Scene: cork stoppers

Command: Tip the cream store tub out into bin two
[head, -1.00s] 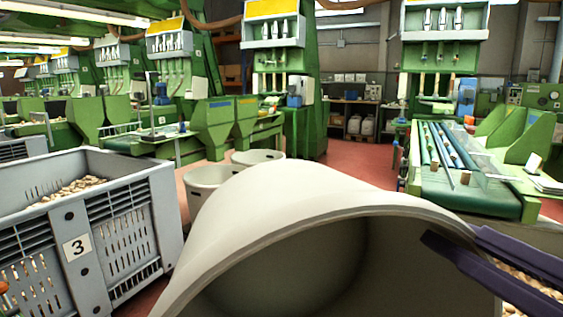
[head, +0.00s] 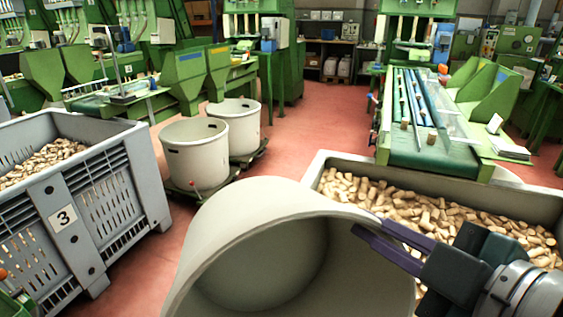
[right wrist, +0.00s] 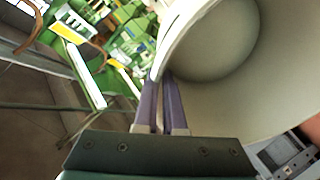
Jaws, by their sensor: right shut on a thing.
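The cream tub (head: 225,225) is large and round and lies tipped over at the bottom centre of the head view. Its wide mouth faces me and toward the lower right, and the inside that shows is bare. My right gripper (head: 367,226) is shut on the tub's rim at its right side. In the right wrist view the gripper's purple fingers (right wrist: 161,82) pinch the rim of the tub (right wrist: 262,85). A grey bin of corks (head: 325,160) stands behind and right of the tub; no number shows on it. My left gripper is not in view.
A grey slatted bin marked 3 (head: 110,190) with corks stands at left. Two cream tubs (head: 195,157) (head: 236,122) stand on low dollies behind. A green conveyor (head: 430,150) is beyond the cork bin. Red floor is clear in the middle.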

